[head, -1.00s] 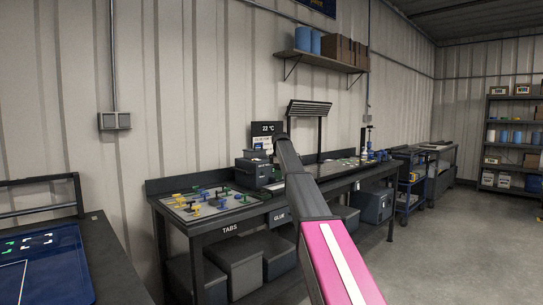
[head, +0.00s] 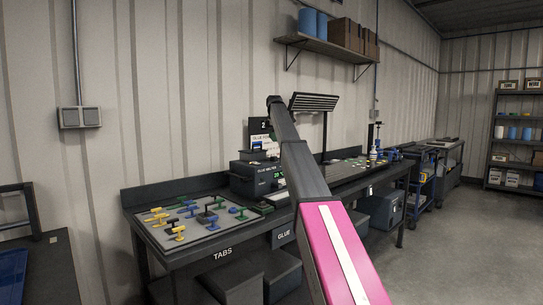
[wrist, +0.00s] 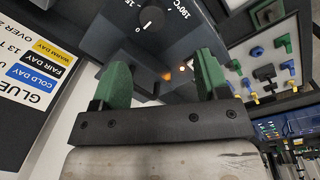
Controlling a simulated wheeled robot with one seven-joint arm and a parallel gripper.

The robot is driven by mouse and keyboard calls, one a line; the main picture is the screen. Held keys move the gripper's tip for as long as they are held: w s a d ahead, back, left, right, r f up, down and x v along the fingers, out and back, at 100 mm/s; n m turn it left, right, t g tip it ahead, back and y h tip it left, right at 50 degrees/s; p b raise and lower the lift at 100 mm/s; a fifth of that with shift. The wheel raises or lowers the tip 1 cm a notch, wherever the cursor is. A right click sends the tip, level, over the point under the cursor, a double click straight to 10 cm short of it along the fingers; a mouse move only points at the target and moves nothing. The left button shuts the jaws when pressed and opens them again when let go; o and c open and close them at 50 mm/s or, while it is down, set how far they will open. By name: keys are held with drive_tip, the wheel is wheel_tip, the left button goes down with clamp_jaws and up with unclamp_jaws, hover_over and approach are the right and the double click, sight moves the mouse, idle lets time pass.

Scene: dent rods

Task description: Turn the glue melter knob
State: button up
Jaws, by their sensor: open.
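The glue melter (head: 246,180) is a dark box on the back of the bench, partly hidden by my arm in the head view. In the wrist view its dark face (wrist: 200,35) fills the top. Two small lights (wrist: 174,72) glow on the face, one orange. My gripper (wrist: 158,75) has green fingertips, spread apart and empty. The knob lies beyond the fingertips, apart from them. My gripper is not clear in the head view.
A glue card (wrist: 45,70) with cold, fair and warm day rows is left in the wrist view. A board of coloured tabs (head: 195,222) lies on the bench left of the melter. A lamp (head: 314,102) stands behind. Floor at right is clear.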

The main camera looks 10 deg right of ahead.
sight(274, 159)
drive_tip(key=f, duration=0.3)
drive_tip(key=w+f, duration=0.1)
drive_tip(key=f, duration=0.6)
drive_tip(key=shift+w+f, duration=0.35)
drive_tip(key=c, duration=0.9)
